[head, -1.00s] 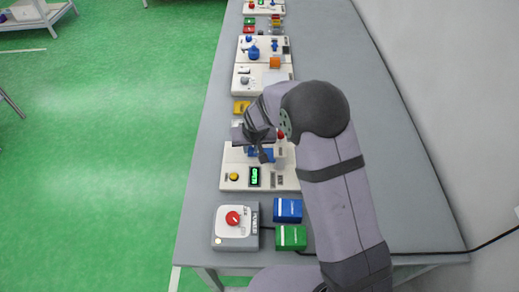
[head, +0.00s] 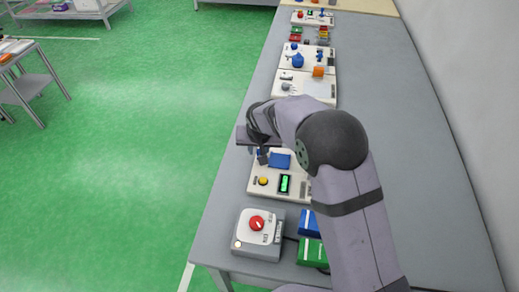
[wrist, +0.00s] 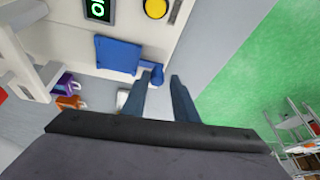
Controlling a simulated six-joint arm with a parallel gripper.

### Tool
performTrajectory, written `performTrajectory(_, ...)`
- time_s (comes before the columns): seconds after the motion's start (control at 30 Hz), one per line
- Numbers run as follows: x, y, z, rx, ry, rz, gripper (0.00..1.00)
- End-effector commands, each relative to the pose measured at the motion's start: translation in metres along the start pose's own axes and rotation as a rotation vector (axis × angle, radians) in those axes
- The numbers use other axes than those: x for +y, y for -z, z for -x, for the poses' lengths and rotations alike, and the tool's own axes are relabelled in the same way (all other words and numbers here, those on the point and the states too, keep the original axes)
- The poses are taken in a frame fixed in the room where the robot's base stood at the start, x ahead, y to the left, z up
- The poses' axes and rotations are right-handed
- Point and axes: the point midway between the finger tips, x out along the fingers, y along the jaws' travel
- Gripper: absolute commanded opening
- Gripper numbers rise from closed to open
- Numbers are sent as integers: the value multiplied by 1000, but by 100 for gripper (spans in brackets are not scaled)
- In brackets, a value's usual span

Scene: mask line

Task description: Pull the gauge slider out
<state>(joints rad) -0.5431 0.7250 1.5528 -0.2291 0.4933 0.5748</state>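A flat blue plate (wrist: 118,55) with a round blue knob (wrist: 157,74) at its corner sits on a white panel (wrist: 165,38) in the wrist view. It is probably the gauge slider, though I can read no label for it. The same blue plate shows in the head view (head: 280,161). My gripper (wrist: 161,77) is open, with its two fingers apart at the knob. The knob shows between the fingertips; I cannot tell whether either finger touches it. In the head view my gripper (head: 263,155) is over the panel's left edge, and my arm hides part of the panel.
A lit green display (head: 284,184) and a yellow button (head: 263,181) are on the panel's near side. A box with a red knob (head: 257,222), a blue box (head: 309,223) and a green box (head: 311,252) stand nearer. More panels line the table beyond. Bare table lies right.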

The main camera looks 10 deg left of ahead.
Motion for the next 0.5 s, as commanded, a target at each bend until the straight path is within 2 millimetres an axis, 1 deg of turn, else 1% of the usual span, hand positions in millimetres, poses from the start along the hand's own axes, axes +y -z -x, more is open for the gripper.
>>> performTrajectory(0.3, 0, 0, 2, 2, 0, 0, 25)
performTrajectory(0.37, 0, 1, 4, 2, 0, 0, 25)
performTrajectory(0.5, 0, 1, 16, 4, 1, 1, 25)
